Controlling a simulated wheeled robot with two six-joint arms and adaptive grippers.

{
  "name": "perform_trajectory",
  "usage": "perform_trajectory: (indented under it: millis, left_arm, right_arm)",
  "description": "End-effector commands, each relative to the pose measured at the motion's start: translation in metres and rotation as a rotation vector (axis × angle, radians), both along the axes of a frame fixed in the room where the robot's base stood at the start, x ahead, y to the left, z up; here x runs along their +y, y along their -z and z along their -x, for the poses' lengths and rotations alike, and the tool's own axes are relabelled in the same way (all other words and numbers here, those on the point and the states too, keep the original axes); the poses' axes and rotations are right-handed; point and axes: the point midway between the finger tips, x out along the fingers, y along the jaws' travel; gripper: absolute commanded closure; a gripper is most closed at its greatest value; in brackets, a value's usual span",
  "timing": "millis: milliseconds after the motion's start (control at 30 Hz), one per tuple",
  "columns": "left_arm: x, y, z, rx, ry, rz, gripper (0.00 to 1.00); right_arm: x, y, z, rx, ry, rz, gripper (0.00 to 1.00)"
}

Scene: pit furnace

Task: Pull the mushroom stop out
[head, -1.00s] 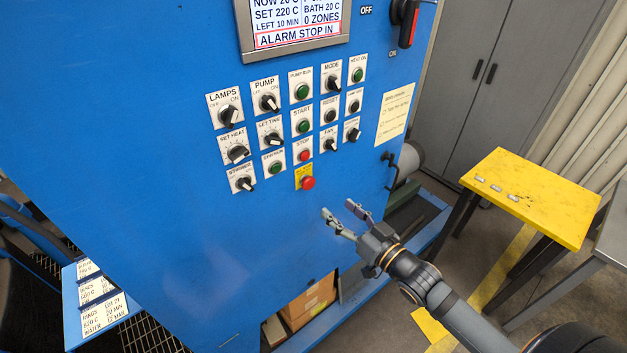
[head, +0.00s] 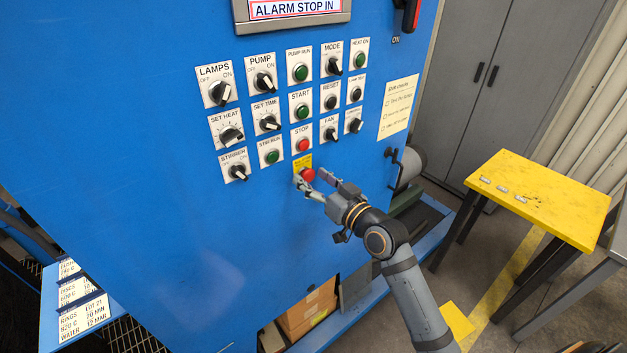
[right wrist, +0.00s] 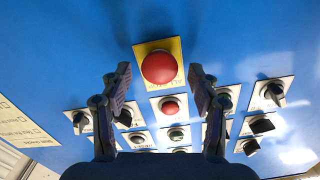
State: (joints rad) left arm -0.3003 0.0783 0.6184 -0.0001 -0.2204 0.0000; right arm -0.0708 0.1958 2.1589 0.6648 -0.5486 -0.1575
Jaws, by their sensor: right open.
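The mushroom stop is a red round button (head: 307,175) on a yellow plate, low on the blue panel, below the smaller red STOP button (head: 303,145). It also shows in the right wrist view (right wrist: 159,67), centred ahead of the fingers. My right gripper (head: 318,183) is open at the mushroom stop, with its fingers to either side of it in the picture. In the right wrist view the gripper (right wrist: 160,85) shows a finger left and right with nothing between them touching the button. The display reads ALARM STOP IN. My left gripper is not in view.
Rows of knobs and buttons (head: 270,115) sit above the stop on the blue panel (head: 200,270). A crank-like handle (head: 392,153) juts out at the panel's right edge. A yellow table (head: 545,195) stands at the right. The panel below the stop is bare.

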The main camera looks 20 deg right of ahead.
Motion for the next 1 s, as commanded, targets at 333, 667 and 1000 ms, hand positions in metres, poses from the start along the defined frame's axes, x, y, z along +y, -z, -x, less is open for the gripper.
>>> perform_trajectory:
  millis: [333, 667, 1000]
  left_arm:
    - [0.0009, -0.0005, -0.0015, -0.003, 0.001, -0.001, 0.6]
    - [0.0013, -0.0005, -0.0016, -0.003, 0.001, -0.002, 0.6]
    - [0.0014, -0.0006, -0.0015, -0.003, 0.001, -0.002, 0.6]
  right_arm:
    - [0.0009, 0.0003, -0.0023, 0.0, 0.0, 0.001, 0.47]
    - [0.0008, 0.0004, -0.0022, 0.0, 0.0, 0.001, 0.92]
    - [-0.0014, 0.0016, 0.0037, 0.002, 0.0, 0.003, 1.0]
